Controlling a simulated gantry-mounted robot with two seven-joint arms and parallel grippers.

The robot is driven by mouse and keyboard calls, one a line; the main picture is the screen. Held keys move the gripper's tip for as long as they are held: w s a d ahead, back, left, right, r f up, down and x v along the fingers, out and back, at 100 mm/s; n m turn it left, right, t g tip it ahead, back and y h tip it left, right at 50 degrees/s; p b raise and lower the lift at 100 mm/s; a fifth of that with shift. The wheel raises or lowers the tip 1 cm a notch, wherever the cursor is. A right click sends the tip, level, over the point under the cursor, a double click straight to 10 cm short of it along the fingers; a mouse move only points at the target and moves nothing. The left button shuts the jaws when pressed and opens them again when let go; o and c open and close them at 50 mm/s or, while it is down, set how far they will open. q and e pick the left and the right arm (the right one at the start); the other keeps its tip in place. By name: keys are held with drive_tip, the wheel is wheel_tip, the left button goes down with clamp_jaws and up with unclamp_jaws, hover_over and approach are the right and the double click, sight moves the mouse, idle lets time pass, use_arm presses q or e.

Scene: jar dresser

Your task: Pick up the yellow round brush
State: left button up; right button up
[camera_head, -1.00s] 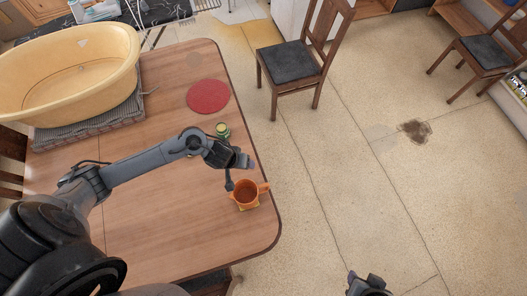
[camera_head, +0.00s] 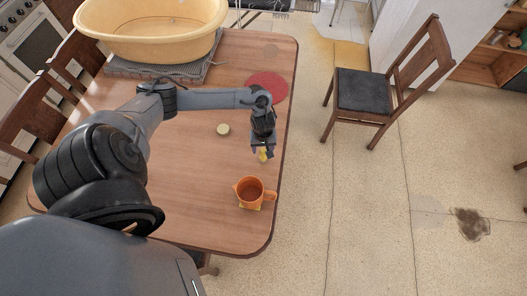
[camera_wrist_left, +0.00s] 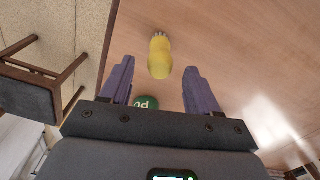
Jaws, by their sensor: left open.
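The yellow round brush (camera_head: 263,157) is a small yellow object just below my left gripper (camera_head: 262,147) in the head view, above the table's right part. In the left wrist view, the brush (camera_wrist_left: 159,58) lies centred between the fingertips of my left gripper (camera_wrist_left: 157,75), its pale bristles pointing away. The fingers are spread wide, with a visible gap on each side of the brush. I cannot tell how far below the fingertips it is. My right gripper is not in view.
An orange mug (camera_head: 250,190) on a yellow base stands near the table's front right. A pale round lid (camera_head: 223,129), a red mat (camera_head: 268,86) and a yellow tub (camera_head: 150,40) are also on the table. A green round item (camera_wrist_left: 146,103) shows between the fingers.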

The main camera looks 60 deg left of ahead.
sight(263, 156)
use_arm(q)
drive_tip(key=shift+d+f+b, duration=0.1)
drive_tip(key=shift+f+b, duration=0.65)
drive_tip(key=shift+f, duration=1.95)
drive_tip(key=c, duration=1.1)
drive_tip(key=shift+r, duration=0.2)
